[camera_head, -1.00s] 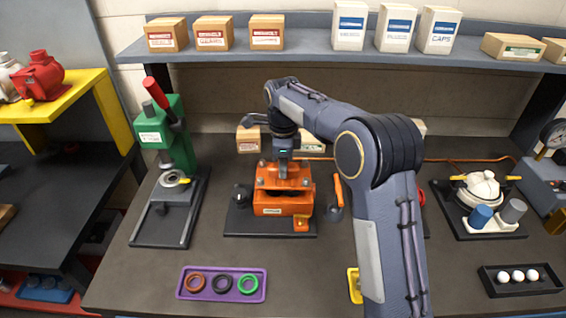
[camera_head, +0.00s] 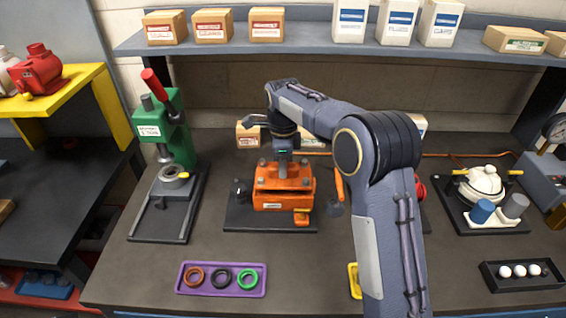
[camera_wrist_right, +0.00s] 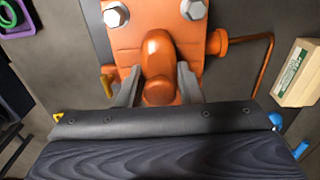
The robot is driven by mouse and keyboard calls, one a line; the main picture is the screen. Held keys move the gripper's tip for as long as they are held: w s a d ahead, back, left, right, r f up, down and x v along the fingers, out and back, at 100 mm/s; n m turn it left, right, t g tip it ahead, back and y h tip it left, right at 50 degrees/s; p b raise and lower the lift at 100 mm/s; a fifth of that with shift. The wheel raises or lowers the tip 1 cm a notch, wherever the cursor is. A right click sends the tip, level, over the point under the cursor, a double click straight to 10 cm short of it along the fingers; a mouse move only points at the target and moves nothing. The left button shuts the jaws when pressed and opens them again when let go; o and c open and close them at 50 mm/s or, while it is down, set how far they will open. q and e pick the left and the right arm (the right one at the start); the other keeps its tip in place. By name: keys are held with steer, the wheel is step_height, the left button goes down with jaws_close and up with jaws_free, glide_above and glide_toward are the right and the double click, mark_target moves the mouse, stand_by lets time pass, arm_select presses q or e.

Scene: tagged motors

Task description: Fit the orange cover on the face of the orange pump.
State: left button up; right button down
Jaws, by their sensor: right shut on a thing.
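The orange pump (camera_head: 268,204) stands on a dark base plate (camera_head: 240,218) near the middle of the bench. The orange cover (camera_head: 284,184), a plate with bolt heads at its corners, lies over the pump body, with no dark gap showing between them. Whether the cover is fully seated is hard to tell. My left gripper is out of view.
A green press (camera_head: 168,135) stands left of the pump. A purple tray (camera_head: 222,291) with rings lies in front. A black tray (camera_head: 520,284) with white balls and a white-lidded unit (camera_head: 482,184) are at the right. My right arm hides part of the bench.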

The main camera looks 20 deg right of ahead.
steer(key=shift+f+b, duration=0.7)
steer(key=shift+f, duration=0.6)
steer(key=c, duration=1.1)
jaws_free()
steer(key=shift+o, duration=0.9)
steer(key=shift+f, duration=0.1)
step_height(320, 180, up, 6)
steer(key=p, duration=0.6)
